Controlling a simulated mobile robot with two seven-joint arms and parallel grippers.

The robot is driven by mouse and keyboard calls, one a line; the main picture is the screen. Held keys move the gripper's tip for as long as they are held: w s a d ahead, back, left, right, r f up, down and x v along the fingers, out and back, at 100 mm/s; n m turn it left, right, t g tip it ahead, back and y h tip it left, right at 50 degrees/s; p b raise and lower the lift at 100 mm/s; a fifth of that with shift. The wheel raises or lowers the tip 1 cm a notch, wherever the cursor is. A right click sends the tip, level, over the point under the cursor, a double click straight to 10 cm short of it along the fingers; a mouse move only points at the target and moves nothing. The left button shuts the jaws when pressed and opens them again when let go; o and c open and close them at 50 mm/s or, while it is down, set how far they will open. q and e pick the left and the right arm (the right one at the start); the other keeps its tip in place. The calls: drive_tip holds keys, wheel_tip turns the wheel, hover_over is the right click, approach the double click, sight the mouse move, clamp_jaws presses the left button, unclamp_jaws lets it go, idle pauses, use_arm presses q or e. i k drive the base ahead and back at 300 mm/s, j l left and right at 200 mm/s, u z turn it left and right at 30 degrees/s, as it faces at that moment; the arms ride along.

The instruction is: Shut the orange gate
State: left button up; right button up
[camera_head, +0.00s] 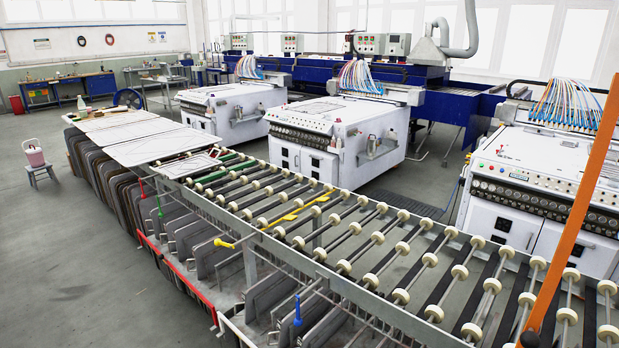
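A long orange bar (579,190), which looks like the orange gate or part of it, stands slanted at the right edge of the head view. The bar passes in front of the roller conveyor and the nearest white machine. Whatever it is mounted on is hidden or out of view. Neither of my grippers shows.
A roller conveyor (346,267) with cream wheels runs from the centre to the lower right. A yellow bar (292,216) lies across it. White machines (331,137) stand behind. The grey floor (60,260) at left is clear.

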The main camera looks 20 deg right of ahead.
sight(529, 338)
drive_tip(key=z, duration=2)
